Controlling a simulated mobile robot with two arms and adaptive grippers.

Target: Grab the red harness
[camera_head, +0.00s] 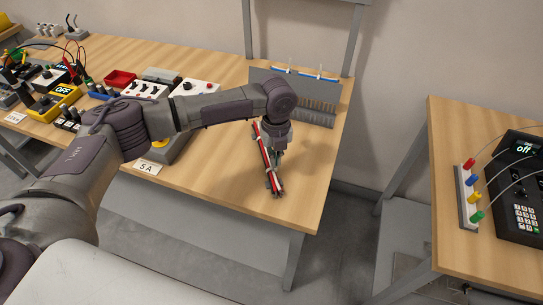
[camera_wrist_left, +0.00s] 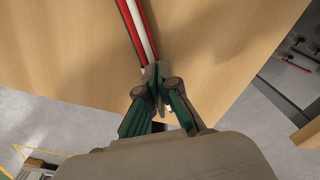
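The red harness (camera_head: 267,160) is a long, thin red and white bundle with dark ends. It lies lengthwise over the right part of the wooden table in the head view. In the left wrist view the harness (camera_wrist_left: 136,27) runs from the top edge down to the fingertips. My left gripper (camera_head: 276,154) points down at the middle of the harness. In the wrist view its fingertips (camera_wrist_left: 154,76) are close together with the harness between them. Whether the harness touches the table is hard to tell. My right gripper is out of view.
A grey rack (camera_head: 315,110) with a blue and white harness (camera_head: 305,73) stands behind my gripper. A red tray (camera_head: 120,78) and several test devices crowd the table's left. A second table (camera_head: 455,135) at right holds a black keypad device (camera_head: 521,185). A floor gap separates the tables.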

